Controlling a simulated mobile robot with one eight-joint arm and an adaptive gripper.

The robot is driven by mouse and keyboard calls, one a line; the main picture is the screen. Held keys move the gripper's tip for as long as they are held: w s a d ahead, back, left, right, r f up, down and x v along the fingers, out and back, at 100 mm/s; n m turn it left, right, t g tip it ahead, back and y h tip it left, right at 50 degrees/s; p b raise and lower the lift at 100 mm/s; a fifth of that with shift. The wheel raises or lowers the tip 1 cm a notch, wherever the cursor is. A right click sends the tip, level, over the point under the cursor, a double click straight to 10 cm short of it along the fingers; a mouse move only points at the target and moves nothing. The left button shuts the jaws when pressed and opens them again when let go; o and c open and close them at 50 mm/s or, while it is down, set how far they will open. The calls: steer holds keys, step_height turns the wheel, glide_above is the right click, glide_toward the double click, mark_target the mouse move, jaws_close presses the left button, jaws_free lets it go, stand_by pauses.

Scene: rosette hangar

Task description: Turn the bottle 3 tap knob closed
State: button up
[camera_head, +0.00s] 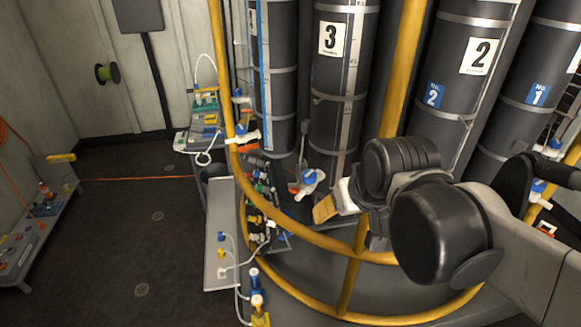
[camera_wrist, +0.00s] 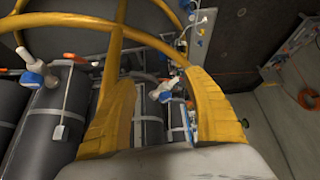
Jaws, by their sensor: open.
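Bottle 3 (camera_head: 343,75) is a dark upright cylinder with a white "3" label. Its tap (camera_head: 311,182), white with a blue knob, sits near its foot, with a small orange-red part at its left. My gripper (camera_head: 326,207) is just right of and below this tap, apart from it in the head view. In the wrist view my open yellow fingers (camera_wrist: 160,82) stand wide apart. A blue-and-white tap (camera_wrist: 164,90) shows between them, farther off, seemingly the same one. I cannot tell the knob's exact angle.
A yellow rail (camera_head: 300,233) curves in front of the bottles, below my gripper. Bottle 2 (camera_head: 467,75) stands to the right. Another tap (camera_head: 240,134) is to the left. A bench with fittings (camera_head: 222,250) lies lower left. Open floor (camera_head: 120,230) is at the left.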

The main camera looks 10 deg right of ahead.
steer(key=w+r+n+g+p, duration=0.1)
steer(key=w+r+p, duration=0.25)
steer(key=w, duration=0.85)
steer(key=p, duration=0.3)
glide_toward(309, 173)
steer(key=shift+n+g+y, duration=0.3)
steer(key=shift+g, duration=0.2)
steer(key=b+x, duration=0.1)
steer(key=x, duration=0.5)
steer(key=b+x, duration=0.1)
steer(key=x, duration=0.3)
steer(key=shift+w+d+b, duration=0.25)
steer(key=shift+w+b, duration=0.1)
steer(key=shift+c, duration=0.6)
steer(key=c, duration=1.1)
